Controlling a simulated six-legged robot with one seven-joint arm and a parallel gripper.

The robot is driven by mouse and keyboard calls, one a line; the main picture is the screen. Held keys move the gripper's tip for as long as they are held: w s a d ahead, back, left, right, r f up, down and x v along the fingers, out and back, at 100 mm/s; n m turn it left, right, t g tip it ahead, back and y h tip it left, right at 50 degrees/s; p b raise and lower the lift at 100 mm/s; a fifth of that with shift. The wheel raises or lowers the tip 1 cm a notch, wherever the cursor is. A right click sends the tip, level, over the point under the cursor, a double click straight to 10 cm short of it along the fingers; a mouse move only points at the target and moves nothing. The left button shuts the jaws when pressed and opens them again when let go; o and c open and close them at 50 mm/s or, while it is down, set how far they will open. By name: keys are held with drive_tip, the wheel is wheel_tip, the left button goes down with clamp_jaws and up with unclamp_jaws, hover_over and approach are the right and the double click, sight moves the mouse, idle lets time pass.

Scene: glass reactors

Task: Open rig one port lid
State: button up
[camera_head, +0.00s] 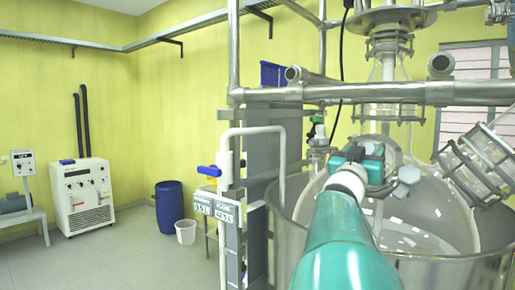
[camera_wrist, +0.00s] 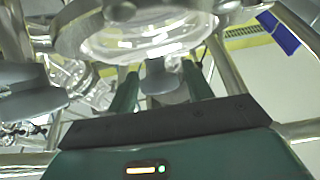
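The glass reactor vessel (camera_head: 445,215) of the rig stands in a metal bath behind my teal arm. My gripper (camera_head: 385,172) is beside the glass, near a small grey knob-like part (camera_head: 407,178). In the wrist view, my gripper (camera_wrist: 160,75) has its two green fingers apart. A grey part (camera_wrist: 158,77) shows between them, with visible gaps on both sides. A round glass piece with a metal rim (camera_wrist: 150,38) lies just above the fingertips in that view. I cannot tell for sure which part is the port lid; no opened lid is clear.
Metal frame pipes (camera_head: 390,93) cross above my arm, and the bath rim (camera_head: 430,257) lies beneath it. A clamped glass cylinder (camera_head: 482,160) is at the right. A blue barrel (camera_head: 170,207) and white bucket (camera_head: 186,232) stand at the left, with open floor (camera_head: 120,250).

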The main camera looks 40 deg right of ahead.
clamp_jaws()
